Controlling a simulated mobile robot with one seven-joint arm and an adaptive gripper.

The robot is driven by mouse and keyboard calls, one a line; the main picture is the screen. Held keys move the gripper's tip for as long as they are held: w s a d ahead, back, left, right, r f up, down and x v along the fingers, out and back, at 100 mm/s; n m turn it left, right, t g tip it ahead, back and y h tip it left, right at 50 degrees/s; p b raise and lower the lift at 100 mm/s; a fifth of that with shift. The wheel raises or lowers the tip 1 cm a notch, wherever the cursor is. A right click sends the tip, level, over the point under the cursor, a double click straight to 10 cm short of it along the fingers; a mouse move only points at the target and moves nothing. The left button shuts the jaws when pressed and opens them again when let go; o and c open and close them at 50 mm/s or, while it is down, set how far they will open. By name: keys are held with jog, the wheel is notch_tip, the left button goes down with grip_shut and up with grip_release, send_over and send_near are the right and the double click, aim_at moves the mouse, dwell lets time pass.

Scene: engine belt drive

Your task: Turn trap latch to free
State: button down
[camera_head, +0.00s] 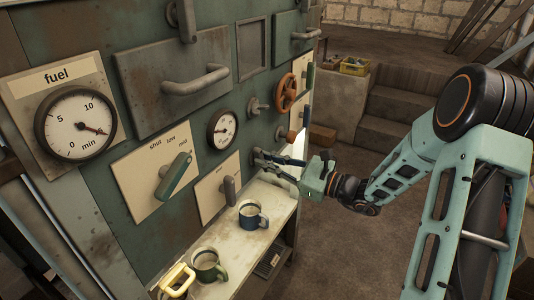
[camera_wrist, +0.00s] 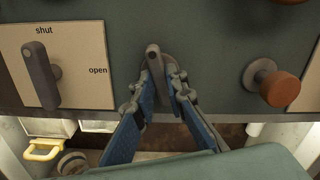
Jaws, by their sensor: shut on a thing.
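The trap latch (camera_wrist: 154,58) appears to be the small grey lever on a round base in the middle of the wrist view. It stands nearly upright, its rounded top tilted slightly left. My gripper (camera_wrist: 158,76) has its two blue-padded fingers on either side of the lever, shut on it from below. The fingers hide the lever's lower part. In the head view, my gripper (camera_head: 279,160) reaches the green panel from the right, above the shelf's far end. There the latch is mostly hidden by the fingers. No label for the latch is readable.
Left of the latch is a lever on a shut/open plate (camera_wrist: 88,78). Close on the right is an orange-brown knob (camera_wrist: 280,88). Floor behind my arm is open.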

jog(key=shift+m+p, duration=1.15)
jog(key=shift+m, duration=0.45)
jog(key=c, duration=1.9)
grip_release()
jog(key=shift+c, duration=0.2)
jog(key=v, duration=1.2)
jog(key=shift+s, duration=0.1)
